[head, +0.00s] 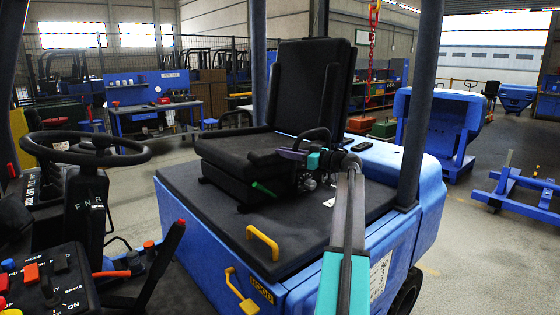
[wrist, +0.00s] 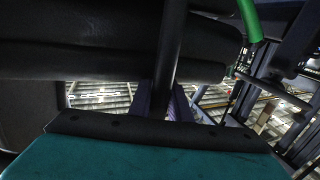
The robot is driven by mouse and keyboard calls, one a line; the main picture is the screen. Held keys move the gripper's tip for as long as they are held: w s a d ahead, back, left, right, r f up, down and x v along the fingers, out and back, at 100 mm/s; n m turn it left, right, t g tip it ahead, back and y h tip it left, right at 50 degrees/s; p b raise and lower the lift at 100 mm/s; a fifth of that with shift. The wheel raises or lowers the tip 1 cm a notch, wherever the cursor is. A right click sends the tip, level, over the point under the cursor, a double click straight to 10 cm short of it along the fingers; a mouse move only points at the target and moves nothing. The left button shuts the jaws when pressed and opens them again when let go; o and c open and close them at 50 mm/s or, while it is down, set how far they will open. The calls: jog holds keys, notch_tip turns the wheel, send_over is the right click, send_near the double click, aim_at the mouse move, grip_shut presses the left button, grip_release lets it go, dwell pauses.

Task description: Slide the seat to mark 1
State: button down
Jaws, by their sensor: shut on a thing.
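The black seat (head: 255,146) with its tall backrest (head: 308,88) sits on the dark deck of a blue truck in the head view. My gripper (head: 296,154) is at the seat's right side, by a dark curved bar (head: 318,134). In the wrist view the purple fingers of my gripper (wrist: 163,105) are shut around a dark bar (wrist: 170,55), seemingly this seat bar. A green-tipped lever (head: 264,188) sticks out low at the seat's front; a green piece also shows in the wrist view (wrist: 248,20). I cannot make out any mark 1 or the rail under the seat.
A steering wheel (head: 85,149) and a control panel (head: 50,285) stand at the left. A blue post (head: 420,100) stands right of the seat.

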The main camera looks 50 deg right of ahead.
jog(key=d, duration=0.1)
jog(key=d+b, duration=0.2)
jog(key=shift+s+d+f, duration=0.2)
jog(key=shift+s, duration=0.05)
jog(key=c, duration=1.6)
grip_release()
jog(key=shift+d+f, duration=0.1)
jog(key=shift+c, duration=0.2)
jog(key=shift+s, duration=0.1)
jog(key=b+v, duration=0.2)
jog(key=v, duration=1.1)
jog(key=shift+s+b, duration=0.3)
